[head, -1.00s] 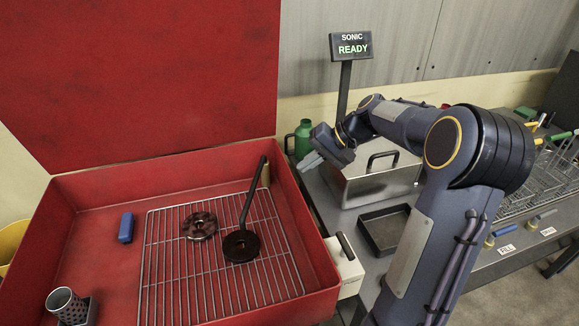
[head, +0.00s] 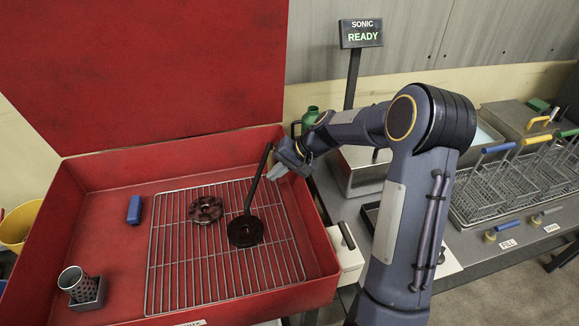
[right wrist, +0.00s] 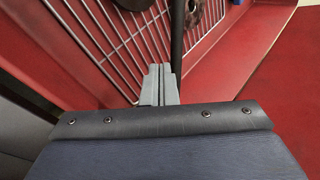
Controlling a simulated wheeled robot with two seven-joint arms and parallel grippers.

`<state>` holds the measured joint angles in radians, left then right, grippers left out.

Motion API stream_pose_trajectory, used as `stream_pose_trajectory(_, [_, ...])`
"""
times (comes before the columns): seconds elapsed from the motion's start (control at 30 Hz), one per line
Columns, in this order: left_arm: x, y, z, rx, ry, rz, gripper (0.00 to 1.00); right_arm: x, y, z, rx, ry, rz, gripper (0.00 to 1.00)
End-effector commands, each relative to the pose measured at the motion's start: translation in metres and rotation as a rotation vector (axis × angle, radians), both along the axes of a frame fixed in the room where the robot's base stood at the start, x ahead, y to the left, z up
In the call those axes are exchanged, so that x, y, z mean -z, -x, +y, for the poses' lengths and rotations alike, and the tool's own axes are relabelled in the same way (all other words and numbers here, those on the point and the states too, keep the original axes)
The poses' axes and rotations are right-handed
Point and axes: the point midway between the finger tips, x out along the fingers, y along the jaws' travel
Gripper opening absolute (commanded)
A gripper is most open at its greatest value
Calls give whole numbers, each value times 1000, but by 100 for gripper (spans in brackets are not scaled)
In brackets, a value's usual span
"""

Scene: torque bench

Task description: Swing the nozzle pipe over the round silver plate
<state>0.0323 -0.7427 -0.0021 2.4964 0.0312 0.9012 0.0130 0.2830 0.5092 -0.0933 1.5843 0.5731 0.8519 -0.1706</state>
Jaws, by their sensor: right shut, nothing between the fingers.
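A thin dark pipe (head: 257,182) slants over the wire rack inside the red cabinet, its upper end near the right wall and its lower end at a round black disc (head: 245,231). A round brown notched disc (head: 206,210) lies to its left. No plainly silver round plate shows. My right gripper (head: 279,171) is shut and empty, just right of the pipe's upper part. In the right wrist view its closed fingers (right wrist: 158,86) are close beside the dark pipe (right wrist: 177,40); I cannot tell whether they touch. My left gripper is not in view.
The red cabinet (head: 100,215) stands with its lid raised. It holds a wire rack (head: 184,270), a blue block (head: 134,209) and a perforated cup (head: 74,280). A steel box (head: 362,175), a green bottle (head: 309,118) and wire baskets (head: 510,180) stand to the right.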

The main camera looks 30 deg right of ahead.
Motion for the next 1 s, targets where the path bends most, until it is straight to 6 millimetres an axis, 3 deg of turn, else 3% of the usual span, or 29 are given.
stream_pose_trajectory(0.57, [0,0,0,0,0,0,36,1,-4,7,11,-1,-1,0])
stream_pose_trajectory(1.0, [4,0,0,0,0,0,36,1,-18,33,179,0,-1,0])
